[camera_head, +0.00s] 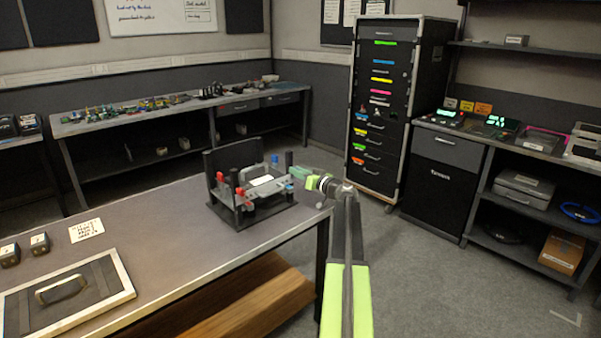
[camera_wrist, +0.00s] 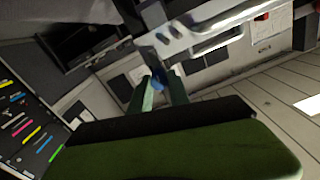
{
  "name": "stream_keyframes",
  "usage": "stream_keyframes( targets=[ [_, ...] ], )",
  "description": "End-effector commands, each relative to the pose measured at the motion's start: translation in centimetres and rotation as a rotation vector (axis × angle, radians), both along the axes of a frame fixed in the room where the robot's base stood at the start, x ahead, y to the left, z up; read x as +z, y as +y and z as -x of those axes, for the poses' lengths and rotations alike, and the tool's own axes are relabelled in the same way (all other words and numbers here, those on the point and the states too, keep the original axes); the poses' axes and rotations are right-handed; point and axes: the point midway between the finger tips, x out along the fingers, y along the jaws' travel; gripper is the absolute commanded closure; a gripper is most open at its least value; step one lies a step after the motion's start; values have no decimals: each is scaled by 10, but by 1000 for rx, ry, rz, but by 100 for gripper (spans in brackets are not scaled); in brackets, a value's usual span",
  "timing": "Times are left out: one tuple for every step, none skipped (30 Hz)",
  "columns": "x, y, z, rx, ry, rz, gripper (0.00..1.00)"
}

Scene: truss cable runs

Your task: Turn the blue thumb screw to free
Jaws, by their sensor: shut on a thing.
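A dark fixture (camera_head: 250,214) with a pale metal plate across it stands at the right end of the near table. Small blue parts show on its right side, one of them (camera_head: 289,187) low near the corner post. My gripper (camera_head: 298,173) reaches in from the right at the fixture's right side.
Two red-topped clamps (camera_head: 239,193) stand on the fixture's left side. A framed panel with a handle (camera_head: 62,288) and a white card (camera_head: 86,230) lie on the near table (camera_head: 165,225). A tall drawer cabinet (camera_head: 398,55) stands behind. Open floor lies right of the table.

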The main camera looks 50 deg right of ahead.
Motion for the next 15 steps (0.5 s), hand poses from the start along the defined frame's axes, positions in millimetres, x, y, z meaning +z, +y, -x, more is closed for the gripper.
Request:
stream_keyframes(
  targets=[
    [0,-3,3,-17,-2,-3,100],
    [0,-2,3,-18,-2,-6,100],
    [0,-1,3,-18,-3,-11,100],
    [0,0,3,-18,-2,-16,100],
    [0,0,3,-18,-2,-23,100],
    [0,1,3,-18,-3,-36,100],
    [0,1,3,-18,-4,-46,100],
    [0,1,3,-17,-4,-59,100],
    [0,1,3,-17,-5,-79,100],
    [0,2,3,-17,-6,-96,100],
    [0,2,3,-17,-7,-114,100],
    [-1,2,3,-16,-9,-142,100],
    [-1,2,3,-16,-10,-165,100],
    [-1,2,3,-16,-11,-189,100],
    [-1,2,3,-16,-13,-223,100]
  ],
)
